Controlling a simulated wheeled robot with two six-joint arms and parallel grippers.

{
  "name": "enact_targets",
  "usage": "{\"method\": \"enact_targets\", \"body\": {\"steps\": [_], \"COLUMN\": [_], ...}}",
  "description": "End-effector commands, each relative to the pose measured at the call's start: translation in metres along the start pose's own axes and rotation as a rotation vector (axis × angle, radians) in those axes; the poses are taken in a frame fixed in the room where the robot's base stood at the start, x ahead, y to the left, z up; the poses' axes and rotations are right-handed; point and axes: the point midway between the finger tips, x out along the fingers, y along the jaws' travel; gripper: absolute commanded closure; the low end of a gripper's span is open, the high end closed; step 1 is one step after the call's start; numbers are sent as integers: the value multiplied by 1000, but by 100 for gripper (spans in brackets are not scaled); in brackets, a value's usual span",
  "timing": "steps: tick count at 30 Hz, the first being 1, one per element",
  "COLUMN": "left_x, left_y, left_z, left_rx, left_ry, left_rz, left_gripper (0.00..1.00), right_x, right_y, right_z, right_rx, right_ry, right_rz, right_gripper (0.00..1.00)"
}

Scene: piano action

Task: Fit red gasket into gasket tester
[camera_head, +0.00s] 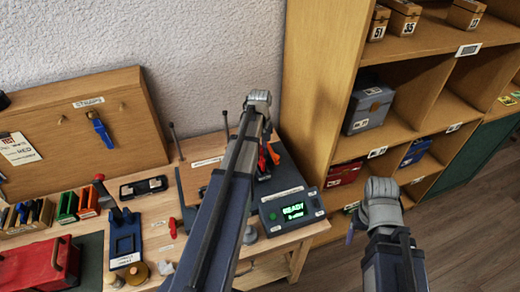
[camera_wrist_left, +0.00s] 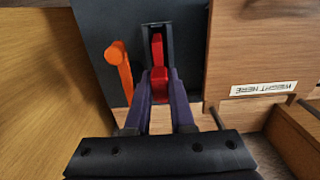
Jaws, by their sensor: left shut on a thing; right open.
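The gasket tester (camera_head: 292,211) is a dark box with a green "READY" display on the bench. My left gripper (camera_wrist_left: 160,78) is shut on the red gasket (camera_wrist_left: 159,74) over a dark narrow slot (camera_wrist_left: 146,42) of the tester. Red also shows inside the slot, in line with the gasket; how deep it sits I cannot tell. An orange lever (camera_wrist_left: 119,70) stands beside the slot. In the head view the red gasket (camera_head: 273,154) shows beside my left arm, which hides part of the tester. My right gripper (camera_head: 350,236) is open, away from the bench, its fingers mostly hidden.
A wooden shelf unit (camera_head: 309,88) with boxes stands close to the right of the tester. A wooden plate marked "WEIGHT HERE" (camera_wrist_left: 245,52) lies beside the slot. Colored racks (camera_head: 77,203), a red box (camera_head: 38,264) and a blue stand (camera_head: 124,238) fill the left bench.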

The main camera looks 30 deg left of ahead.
Motion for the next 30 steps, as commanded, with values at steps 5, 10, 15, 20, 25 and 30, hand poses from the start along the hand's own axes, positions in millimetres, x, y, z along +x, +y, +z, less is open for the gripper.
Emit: {"method": "enact_targets", "body": {"steps": [5, 10, 15, 20, 25, 30], "left_x": [6, 10, 10, 10, 10, 12], "left_y": [0, 0, 0, 0, 0, 0], "left_z": [0, 0, 0, 0, 0, 0], "left_rx": [0, 0, 0, 0, 0, 0], "left_ry": [0, 0, 0, 0, 0, 0], "left_rz": [0, 0, 0, 0, 0, 0], "left_gripper": [100, 100, 100, 100, 100, 100], "right_x": [6, 10, 10, 10, 10, 12], "right_y": [0, -1, -1, -1, -1, -1], "right_z": [0, -1, -1, -1, -1, -1], "right_rx": [0, 0, 0, 0, 0, 0], "right_ry": [0, 0, 0, 0, 0, 0], "right_rz": [0, 0, 0, 0, 0, 0], "right_gripper": [28, 28, 28, 28, 28, 28]}}
